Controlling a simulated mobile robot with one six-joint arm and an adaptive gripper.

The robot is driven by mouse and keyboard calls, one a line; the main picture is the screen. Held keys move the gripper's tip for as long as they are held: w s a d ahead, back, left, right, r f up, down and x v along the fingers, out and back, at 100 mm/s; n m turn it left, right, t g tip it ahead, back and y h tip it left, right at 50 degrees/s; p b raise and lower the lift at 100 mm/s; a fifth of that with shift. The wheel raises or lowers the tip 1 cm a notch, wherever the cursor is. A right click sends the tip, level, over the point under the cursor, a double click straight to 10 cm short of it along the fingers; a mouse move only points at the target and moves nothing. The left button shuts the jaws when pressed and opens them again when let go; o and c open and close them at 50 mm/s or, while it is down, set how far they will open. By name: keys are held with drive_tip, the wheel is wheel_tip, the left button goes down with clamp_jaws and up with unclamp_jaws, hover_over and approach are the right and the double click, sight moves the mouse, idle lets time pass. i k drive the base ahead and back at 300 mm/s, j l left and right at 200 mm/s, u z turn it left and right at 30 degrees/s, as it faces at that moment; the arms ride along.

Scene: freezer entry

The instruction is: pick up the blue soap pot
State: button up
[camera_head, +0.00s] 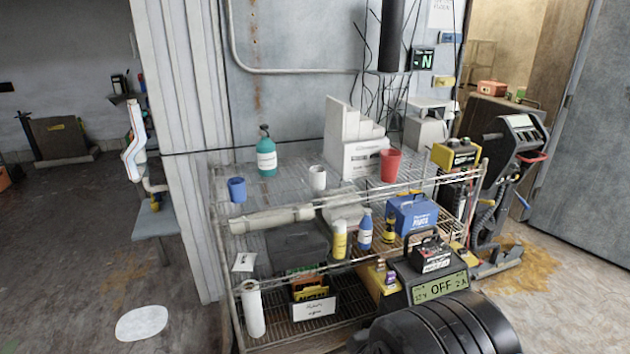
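A small blue pot (237,190) stands upright at the left front corner of the wire rack's top shelf. A teal pump bottle (266,158) with a pale label, like a soap dispenser, stands behind it to the right. A smaller blue bottle (365,232) with a label stands on the shelf below. I cannot tell for certain which of these is the soap pot. None of them is held. My gripper is not in view.
The metal wire rack (290,174) also bears a white cup (318,178), a red cup (389,165) and a white stepped block (352,140). A corrugated wall edge (180,150) rises at the rack's left. A dark ribbed rounded shape (440,328) fills the bottom right foreground.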

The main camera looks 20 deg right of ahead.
sight(236, 186)
drive_tip(key=i+j, duration=0.2)
drive_tip(key=i, duration=0.25)
drive_tip(key=i+j, duration=0.25)
drive_tip(key=i, duration=0.15)
drive_tip(key=i+j, duration=0.2)
drive_tip(key=i, duration=0.25)
drive_tip(key=i+j, duration=0.2)
drive_tip(key=i, duration=0.25)
drive_tip(key=i+j, duration=0.25)
drive_tip(key=i, duration=0.15)
drive_tip(key=i+l+z, duration=0.05)
